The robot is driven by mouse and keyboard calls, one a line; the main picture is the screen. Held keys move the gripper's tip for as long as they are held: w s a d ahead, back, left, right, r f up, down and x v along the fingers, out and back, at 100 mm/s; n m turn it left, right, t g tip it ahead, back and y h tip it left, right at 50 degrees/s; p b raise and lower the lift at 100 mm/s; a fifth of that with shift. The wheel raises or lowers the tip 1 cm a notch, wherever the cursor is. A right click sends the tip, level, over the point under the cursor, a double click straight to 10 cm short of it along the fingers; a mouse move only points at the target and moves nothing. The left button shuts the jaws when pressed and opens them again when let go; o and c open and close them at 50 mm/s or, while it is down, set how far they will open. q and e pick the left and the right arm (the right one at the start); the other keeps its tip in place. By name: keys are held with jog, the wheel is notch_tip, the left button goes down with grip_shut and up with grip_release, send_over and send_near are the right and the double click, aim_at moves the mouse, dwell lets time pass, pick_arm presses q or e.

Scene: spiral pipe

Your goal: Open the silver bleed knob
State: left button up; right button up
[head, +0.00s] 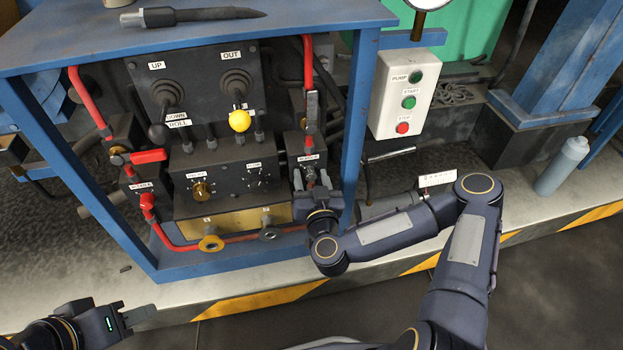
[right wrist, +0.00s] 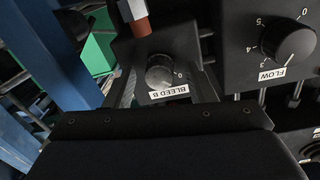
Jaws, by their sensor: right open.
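The silver bleed knob (right wrist: 160,72) sits on a black block above a white label reading BLEED B. In the head view the matching label (head: 308,158) shows on the right side of the panel, just beyond my right gripper (head: 312,178), which partly hides the knob. My right gripper is open. In the right wrist view its fingers (right wrist: 165,92) stand left and right of the knob, with gaps visible beside it. My left gripper (head: 135,314) is low at the left, away from the panel; its finger gap is unclear.
A black FLOW dial (right wrist: 288,40) is close to the right of the knob. A blue frame post (head: 357,110) stands right of my right gripper. A red pipe (head: 308,62) comes down above the block. A push-button box (head: 405,95) is further right. A yellow-knobbed lever (head: 239,121) is left.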

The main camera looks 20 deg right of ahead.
jog(key=c, duration=1)
jog(key=shift+r+m+p, duration=0.1)
jog(key=shift+m+p, duration=0.55)
jog(key=shift+m, duration=0.45)
jog(key=m, duration=0.2)
jog(key=shift+m+p, duration=0.3)
jog(key=m, duration=0.2)
jog(key=shift+d+m, duration=0.1)
jog(key=shift+m, duration=0.2)
jog(key=m, duration=0.3)
jog(key=shift+m+y, duration=0.3)
jog(key=m, duration=0.6)
jog(key=shift+f+g, duration=0.2)
jog(key=shift+g, duration=0.1)
jog(key=shift+m, duration=0.3)
